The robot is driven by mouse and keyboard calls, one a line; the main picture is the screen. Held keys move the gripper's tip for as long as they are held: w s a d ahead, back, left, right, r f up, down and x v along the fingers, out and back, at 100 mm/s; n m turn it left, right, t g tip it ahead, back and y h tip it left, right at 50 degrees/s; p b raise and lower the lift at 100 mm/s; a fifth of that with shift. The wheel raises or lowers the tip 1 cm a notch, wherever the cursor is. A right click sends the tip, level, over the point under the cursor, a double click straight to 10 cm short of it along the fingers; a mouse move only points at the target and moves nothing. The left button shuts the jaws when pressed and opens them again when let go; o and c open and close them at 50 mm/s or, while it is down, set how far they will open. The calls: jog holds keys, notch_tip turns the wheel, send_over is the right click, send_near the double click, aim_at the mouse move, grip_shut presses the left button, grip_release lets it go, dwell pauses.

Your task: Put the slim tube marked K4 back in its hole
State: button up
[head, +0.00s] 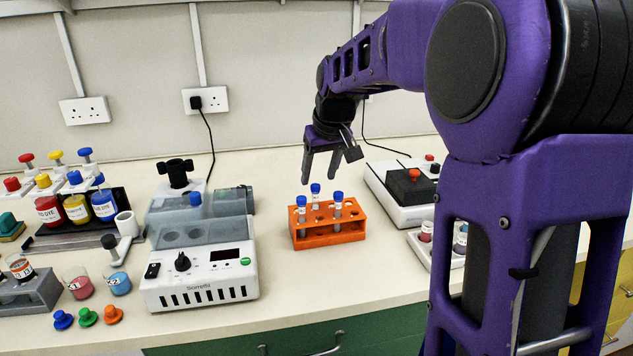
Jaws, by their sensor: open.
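An orange rack (328,237) stands mid-bench with open holes in its top. Three slim tubes with blue caps show at it: a left tube (301,209), a rear tube (315,197) and a right tube (338,207). Their white labels are too small to read, so I cannot tell which is K4. My gripper (320,180) is open, fingers pointing down, just above the rear tube's cap in the picture. I cannot tell whether the cap lies between the fingertips. Nothing is seen held.
A white machine (200,279) with a clear lid stands left of the rack; a blue cap (195,199) shows at its lid. A white and black device (405,190) and a tray of vials (420,252) stand right. Bench in front of the rack is clear.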

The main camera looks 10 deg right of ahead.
jog(key=p+v, duration=0.1)
jog(key=v, duration=1.1)
jog(key=shift+r+p, duration=0.25)
jog(key=shift+p, duration=0.1)
